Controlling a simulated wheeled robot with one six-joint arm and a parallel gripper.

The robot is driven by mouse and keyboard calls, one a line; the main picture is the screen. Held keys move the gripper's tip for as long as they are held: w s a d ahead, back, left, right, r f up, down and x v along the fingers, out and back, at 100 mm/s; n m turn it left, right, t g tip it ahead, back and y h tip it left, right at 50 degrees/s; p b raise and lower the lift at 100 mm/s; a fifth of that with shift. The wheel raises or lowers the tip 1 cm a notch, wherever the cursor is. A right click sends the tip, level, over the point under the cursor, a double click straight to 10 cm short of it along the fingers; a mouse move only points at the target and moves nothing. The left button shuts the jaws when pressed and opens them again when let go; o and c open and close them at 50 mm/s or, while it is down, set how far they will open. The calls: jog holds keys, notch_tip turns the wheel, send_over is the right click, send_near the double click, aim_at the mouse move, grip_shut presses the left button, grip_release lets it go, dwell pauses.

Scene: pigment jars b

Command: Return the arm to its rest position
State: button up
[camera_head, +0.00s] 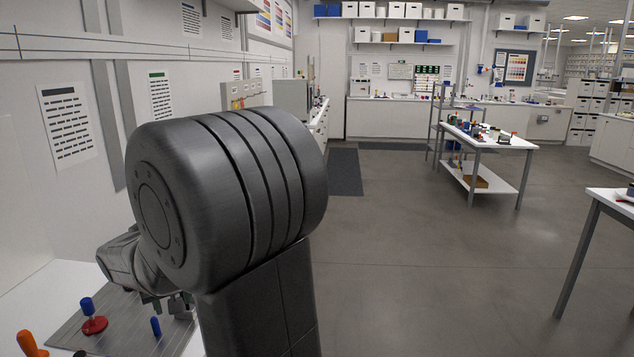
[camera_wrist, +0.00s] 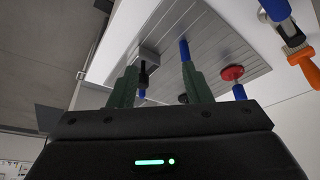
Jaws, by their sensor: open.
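My gripper (camera_wrist: 160,85) shows in the wrist view with its two green fingers apart. Nothing is visibly clamped between them. Beyond the fingers is a grey grooved board (camera_wrist: 215,40) on a white surface. On it are a red disc (camera_wrist: 232,73) with a blue handle, a blue upright piece (camera_wrist: 184,50), and a grey block (camera_wrist: 146,58) near a small black-and-blue piece (camera_wrist: 143,76). In the head view my bent arm fills the middle foreground and mostly hides my gripper, which is low above the board (camera_head: 120,310).
In the wrist view an orange-handled brush (camera_wrist: 302,62) lies beside the board. A wall is close on the left. A white table (camera_head: 480,137) with small items stands back right, another table edge (camera_head: 612,200) at right. Floor between is clear.

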jog(key=w+d+f+m, duration=0.2)
jog(key=w+d+f, duration=0.2)
jog(key=d, duration=0.3)
jog(key=w+d+f+m+h, duration=0.1)
jog(key=w+d+f, duration=0.3)
jog(key=d+f, duration=0.2)
jog(key=d, duration=0.2)
jog(key=shift+w+d+f+m+t, duration=0.3)
jog(key=shift+w+f+m, duration=0.05)
jog(key=shift+f+m, duration=0.05)
